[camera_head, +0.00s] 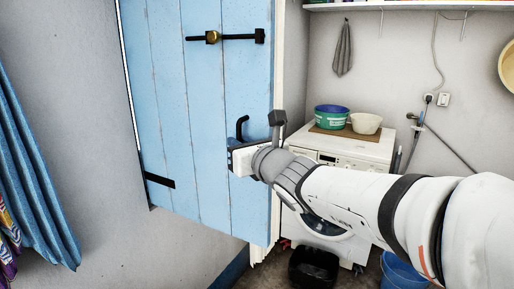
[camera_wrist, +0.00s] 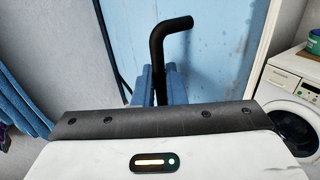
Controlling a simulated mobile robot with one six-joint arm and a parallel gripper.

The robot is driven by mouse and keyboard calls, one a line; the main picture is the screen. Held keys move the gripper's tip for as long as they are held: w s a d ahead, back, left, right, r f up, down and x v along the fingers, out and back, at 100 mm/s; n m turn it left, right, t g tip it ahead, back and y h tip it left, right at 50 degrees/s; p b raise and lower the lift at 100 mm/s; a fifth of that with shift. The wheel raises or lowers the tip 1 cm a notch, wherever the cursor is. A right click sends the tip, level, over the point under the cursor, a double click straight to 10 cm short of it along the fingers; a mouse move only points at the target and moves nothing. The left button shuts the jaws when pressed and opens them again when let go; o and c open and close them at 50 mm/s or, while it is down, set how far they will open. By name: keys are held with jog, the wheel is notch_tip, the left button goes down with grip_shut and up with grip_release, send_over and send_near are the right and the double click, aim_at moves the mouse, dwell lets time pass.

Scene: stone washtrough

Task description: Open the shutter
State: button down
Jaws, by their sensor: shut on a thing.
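The shutter (camera_head: 205,110) is a panel of light blue wooden planks on the left in the head view. It also shows behind the handle in the wrist view (camera_wrist: 215,70). A bent black handle (camera_head: 242,127) stands out from its lower right part; it rises between the blue fingers in the wrist view (camera_wrist: 172,25). My gripper (camera_head: 236,150) is shut on the handle, with its fingers (camera_wrist: 158,82) around the lower stem.
A white washing machine (camera_head: 350,150) stands to the right, with a green-blue bowl (camera_head: 331,118) and a cream bowl (camera_head: 366,124) on top. A black bucket (camera_head: 313,268) and a blue bucket (camera_head: 402,272) stand on the floor. A blue curtain (camera_head: 35,175) hangs at left.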

jog(key=shift+a+r, duration=0.15)
jog(key=shift+r, duration=0.25)
jog(key=c, duration=1.9)
grip_release()
jog(key=shift+o, duration=0.3)
jog(key=shift+a+f, duration=0.1)
jog(key=shift+a, duration=0.05)
jog(key=shift+f, duration=0.1)
jog(key=v, duration=0.8)
jog(key=shift+w+p, duration=0.1)
jog(key=shift+p, duration=0.2)
